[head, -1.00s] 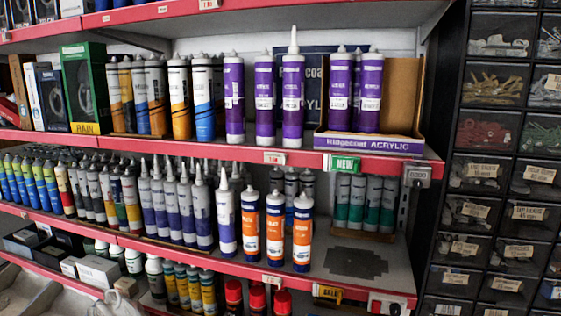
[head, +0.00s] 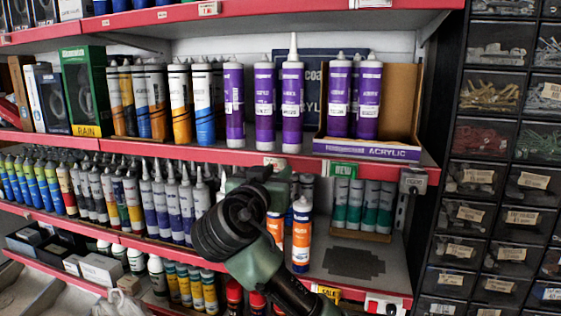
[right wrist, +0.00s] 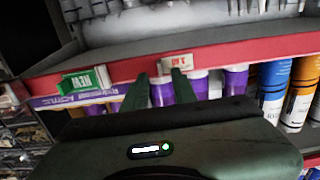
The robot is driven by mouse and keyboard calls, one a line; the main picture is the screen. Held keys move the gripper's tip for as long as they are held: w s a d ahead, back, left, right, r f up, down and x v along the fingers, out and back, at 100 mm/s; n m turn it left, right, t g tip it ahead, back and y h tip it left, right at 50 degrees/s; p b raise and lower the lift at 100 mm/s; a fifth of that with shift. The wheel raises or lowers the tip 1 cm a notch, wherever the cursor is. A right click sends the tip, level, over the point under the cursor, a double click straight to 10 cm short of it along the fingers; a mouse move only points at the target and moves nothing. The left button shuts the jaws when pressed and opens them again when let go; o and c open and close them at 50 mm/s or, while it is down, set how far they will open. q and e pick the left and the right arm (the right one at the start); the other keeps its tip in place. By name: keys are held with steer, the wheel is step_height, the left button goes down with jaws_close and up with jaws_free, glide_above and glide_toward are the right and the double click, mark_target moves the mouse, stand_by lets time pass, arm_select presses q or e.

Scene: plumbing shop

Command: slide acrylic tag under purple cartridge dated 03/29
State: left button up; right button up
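A small white tag (head: 273,163) sits on the red upper shelf edge, below the purple cartridges; it shows upside down in the right wrist view (right wrist: 178,61). Three purple cartridges stand in front: left (head: 234,105), middle (head: 265,105) and right (head: 292,105), the last with a long nozzle. Two more (head: 338,95) stand in a purple "ACRYLIC" box (head: 366,150). Their dates are too small to read. My right gripper (right wrist: 159,74) is open, fingertips close to the tag; one fingertip overlaps it in the wrist view. Contact cannot be told. My left gripper is out of view.
A green "NEW" sign (head: 343,169) hangs right of the tag. Below, orange-labelled cartridges (head: 301,235) stand on the lower shelf (head: 385,255), partly behind my right arm. Grey cartridges (head: 186,215) fill its left. A drawer cabinet (head: 480,175) stands at right.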

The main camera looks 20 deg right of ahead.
mark_target(283, 166)
steer(key=p+x, duration=0.1)
steer(key=x, duration=0.2)
jaws_close()
stand_by(1.5)
